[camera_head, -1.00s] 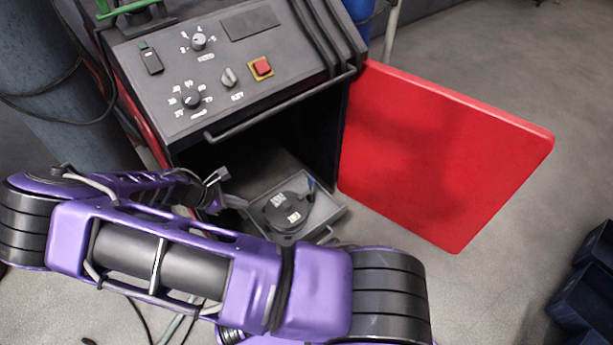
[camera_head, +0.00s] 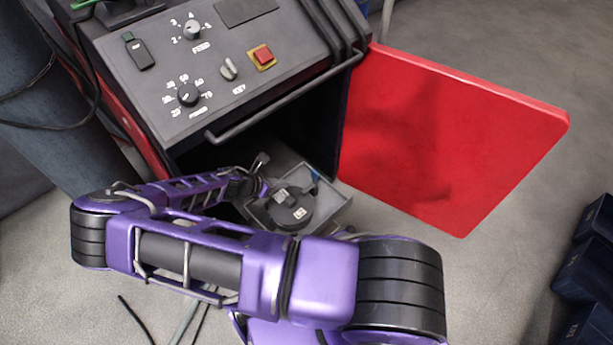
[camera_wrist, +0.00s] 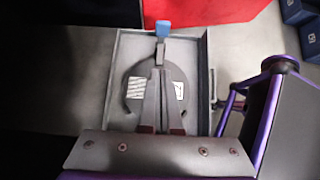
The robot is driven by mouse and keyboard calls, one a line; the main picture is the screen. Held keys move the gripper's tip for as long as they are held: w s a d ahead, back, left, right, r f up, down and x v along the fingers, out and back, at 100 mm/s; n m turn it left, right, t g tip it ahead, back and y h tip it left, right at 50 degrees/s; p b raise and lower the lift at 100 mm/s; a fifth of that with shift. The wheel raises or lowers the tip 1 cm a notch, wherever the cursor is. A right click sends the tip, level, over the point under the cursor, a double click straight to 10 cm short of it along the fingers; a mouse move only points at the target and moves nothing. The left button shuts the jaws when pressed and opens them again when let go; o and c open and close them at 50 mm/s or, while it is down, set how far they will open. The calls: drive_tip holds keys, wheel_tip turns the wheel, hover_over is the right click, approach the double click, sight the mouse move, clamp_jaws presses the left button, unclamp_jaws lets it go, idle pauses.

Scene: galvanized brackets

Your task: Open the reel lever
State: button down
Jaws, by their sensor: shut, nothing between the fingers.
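The reel (camera_head: 290,207) is a dark round disc with pale labels, lying in a grey tray (camera_head: 338,204) at the foot of the open machine. Its lever has a blue tip (camera_head: 315,175) on the reel's far right side. In the wrist view the blue tip (camera_wrist: 163,28) stands just beyond my fingertips, with the reel (camera_wrist: 133,88) beneath them. My gripper (camera_wrist: 160,66) is shut and empty, pointing toward the lever. My fingers cover the middle of the reel and part of the lever. Whether they touch the lever I cannot tell.
The machine's control panel (camera_head: 150,85) and front bar (camera_head: 285,100) overhang the dark opening above the tray. A red door panel (camera_head: 450,140) stands open at the right. Dark blue bins (camera_head: 590,265) sit at the far right. Cables lie on the floor at lower left.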

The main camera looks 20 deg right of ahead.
drive_tip(key=b, duration=0.2)
approach(313, 177)
wheel_tip(313, 177, down, 4)
drive_tip(key=shift+r, duration=0.2)
drive_tip(key=d, duration=0.1)
drive_tip(key=w+d, duration=0.1)
drive_tip(key=d, duration=0.1)
drive_tip(key=shift+w+f, duration=0.1)
drive_tip(key=shift+f, duration=0.05)
drive_tip(key=shift+w+d, duration=0.2)
drive_tip(key=shift+d, duration=0.2)
